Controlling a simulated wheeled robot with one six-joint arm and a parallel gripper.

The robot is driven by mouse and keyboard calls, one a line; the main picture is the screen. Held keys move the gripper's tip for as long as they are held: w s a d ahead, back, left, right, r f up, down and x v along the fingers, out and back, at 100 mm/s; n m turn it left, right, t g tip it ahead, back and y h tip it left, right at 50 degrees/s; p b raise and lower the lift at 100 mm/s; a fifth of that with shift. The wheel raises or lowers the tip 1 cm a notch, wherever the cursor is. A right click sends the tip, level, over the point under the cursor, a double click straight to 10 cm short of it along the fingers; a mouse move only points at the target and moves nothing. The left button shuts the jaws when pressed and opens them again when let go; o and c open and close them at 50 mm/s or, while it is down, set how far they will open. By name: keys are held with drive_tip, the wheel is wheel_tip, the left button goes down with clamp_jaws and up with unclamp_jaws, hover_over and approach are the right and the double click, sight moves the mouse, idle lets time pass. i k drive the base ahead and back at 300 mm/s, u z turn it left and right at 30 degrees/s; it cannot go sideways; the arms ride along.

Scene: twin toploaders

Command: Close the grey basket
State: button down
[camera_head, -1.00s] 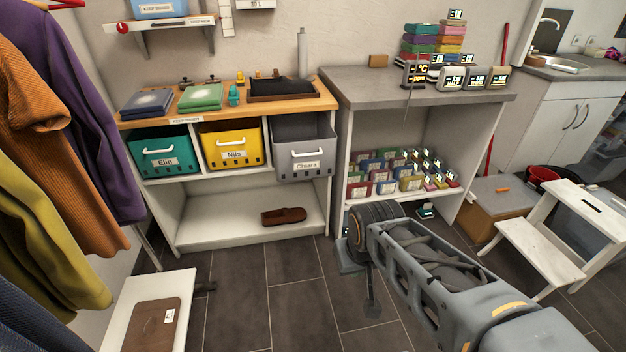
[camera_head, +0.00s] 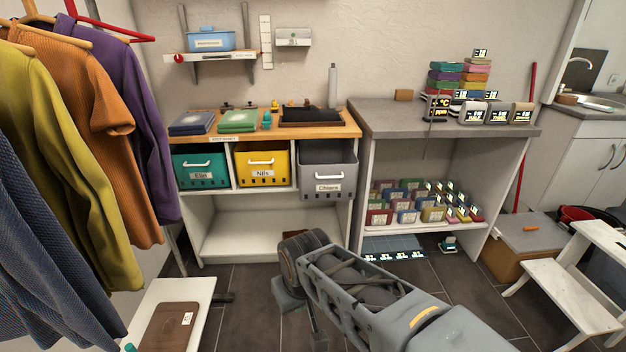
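The grey basket (camera_head: 328,178), labelled Chiara, is in the right bay of the white shelf unit under the wooden top. Its front stands further out than the baskets beside it, and part of its inside shows, so it is partly pulled out. A white handle (camera_head: 329,176) is on its front. My arm reaches in from the lower right. My gripper (camera_head: 290,294) hangs below the wrist, low in front of the shelf and apart from the basket. Its fingers are too hidden by the arm to tell whether they are open.
The yellow basket (camera_head: 263,165) and the teal basket (camera_head: 201,168) sit left of the grey one. A grey-topped shelf (camera_head: 440,122) with small boxes stands to the right. Hanging clothes (camera_head: 115,90) and a white bench (camera_head: 200,300) are at the left. A white step stool (camera_head: 570,290) stands at the right.

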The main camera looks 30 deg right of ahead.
sight(327, 168)
drive_tip(key=i, duration=1.7)
drive_tip(key=z, duration=1.05)
